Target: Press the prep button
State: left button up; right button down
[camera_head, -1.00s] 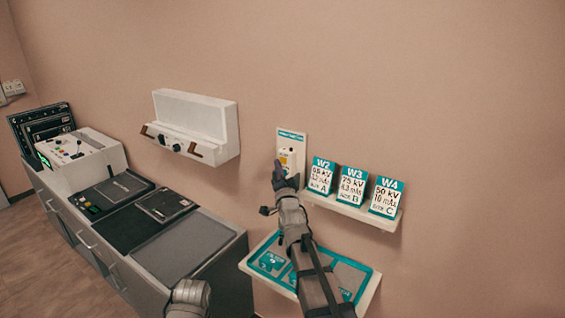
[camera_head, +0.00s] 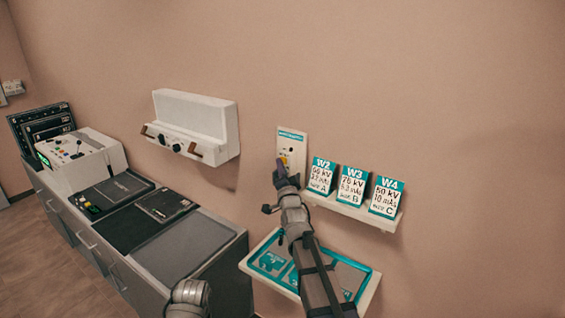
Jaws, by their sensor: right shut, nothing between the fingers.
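A pale wall panel (camera_head: 291,142) with a teal strip along its top is mounted on the wall. A small yellow part shows on its lower half, largely covered by my right gripper (camera_head: 281,166). The gripper is shut and empty, its tips pointing up at the lower left of the panel. Whether the tips touch the panel, and whether a button there is pressed, I cannot tell. My left gripper is out of view; a grey rounded link of mine shows at the bottom edge.
A shelf (camera_head: 350,211) with cards W2, W3 and W4 is right of my gripper. A white tray (camera_head: 370,289) with teal compartments lies below my forearm. A white wall box (camera_head: 200,116) and a console (camera_head: 85,160) on a counter are left. The wall above is clear.

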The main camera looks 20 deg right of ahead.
jog(key=shift+w+d, duration=0.2)
jog(key=shift+d, duration=0.05)
jog(key=shift+s+a, duration=0.1)
dwell(0.5)
jog(key=shift+s+a, duration=0.5)
jog(key=shift+a, duration=0.2)
jog(key=shift+s+a, duration=0.8)
jog(key=shift+a, duration=0.2)
jog(key=shift+s+a, duration=0.75)
jog(key=shift+a, duration=0.2)
